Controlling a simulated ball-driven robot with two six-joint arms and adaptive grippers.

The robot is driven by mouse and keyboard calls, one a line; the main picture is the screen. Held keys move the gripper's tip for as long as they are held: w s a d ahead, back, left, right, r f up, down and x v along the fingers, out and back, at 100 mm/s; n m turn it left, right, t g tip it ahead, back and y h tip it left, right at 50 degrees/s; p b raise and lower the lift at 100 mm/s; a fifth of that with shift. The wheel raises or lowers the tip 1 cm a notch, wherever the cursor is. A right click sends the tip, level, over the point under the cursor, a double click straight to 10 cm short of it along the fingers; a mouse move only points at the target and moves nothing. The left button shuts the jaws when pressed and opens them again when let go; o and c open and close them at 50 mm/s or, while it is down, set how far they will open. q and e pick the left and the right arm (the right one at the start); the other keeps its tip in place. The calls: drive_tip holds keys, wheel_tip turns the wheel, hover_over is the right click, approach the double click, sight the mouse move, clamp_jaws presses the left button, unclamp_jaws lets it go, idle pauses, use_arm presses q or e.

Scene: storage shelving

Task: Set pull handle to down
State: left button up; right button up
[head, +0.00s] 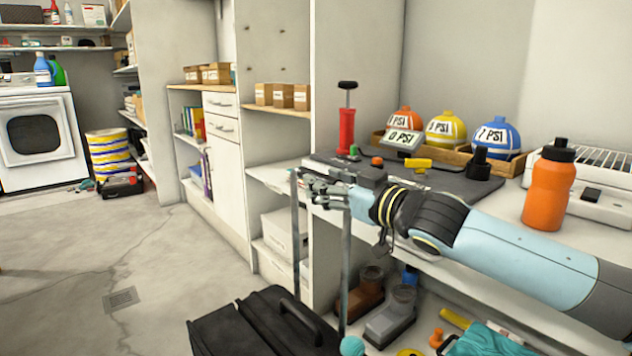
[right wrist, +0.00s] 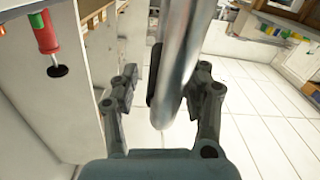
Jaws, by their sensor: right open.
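A black suitcase (head: 235,330) stands on the floor at the bottom of the head view, cut off by the frame edge. Its grey metal pull handle (head: 346,265) is extended, with two long poles rising to tabletop height. My right gripper (head: 312,188) is at the top of the handle and partly hides it. In the right wrist view, the silver handle tube (right wrist: 182,65) passes between the two open fingers of the right gripper (right wrist: 163,85). A gap shows on the right side; whether the left finger touches is unclear. My left gripper is not in view.
A workbench with a dark mat (head: 440,180) lies under and behind my right arm. It holds a red pump (head: 346,130), an orange bottle (head: 549,190) and several coloured balls. Shoes (head: 392,318) sit on the shelf below.

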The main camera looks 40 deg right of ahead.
drive_tip(key=shift+w, duration=0.3)
drive_tip(key=shift+c, duration=0.2)
clamp_jaws()
